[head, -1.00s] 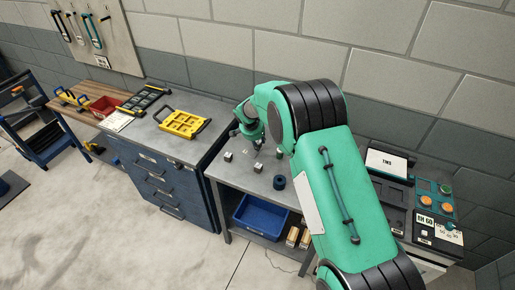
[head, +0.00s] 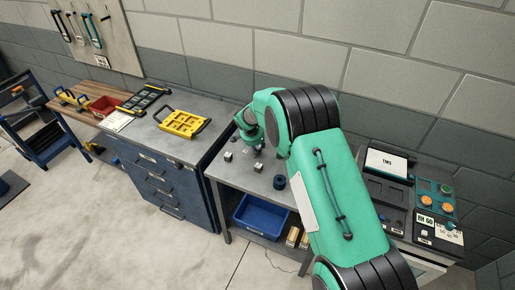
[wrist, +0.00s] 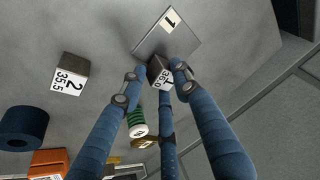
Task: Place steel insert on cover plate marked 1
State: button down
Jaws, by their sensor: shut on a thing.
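The steel insert (wrist: 156,69) is a small dark grey block with a white label reading 36.0. My gripper (wrist: 157,76) has several blue jointed fingers, shut around this block. The cover plate marked 1 (wrist: 165,38) is a flat grey square with a cream label, lying on the bench top just beyond the block in the wrist view. The block overlaps the plate's near edge in the picture; I cannot tell whether they touch. In the head view my arm hides part of the bench, and the plate is not clear there.
Another block labelled 2, 35.5 (wrist: 70,76) stands to the left in the wrist view. A dark blue ring (wrist: 22,127) and a green-and-white spool (wrist: 137,122) are nearby. A blue bin (head: 261,214) sits on the lower shelf. A yellow tray (head: 183,123) lies on the cabinet.

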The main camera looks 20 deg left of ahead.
jog(key=shift+f, duration=0.1)
jog(key=c, duration=1.3)
grip_release()
jog(key=shift+r, duration=0.2)
jog(key=v, duration=1.2)
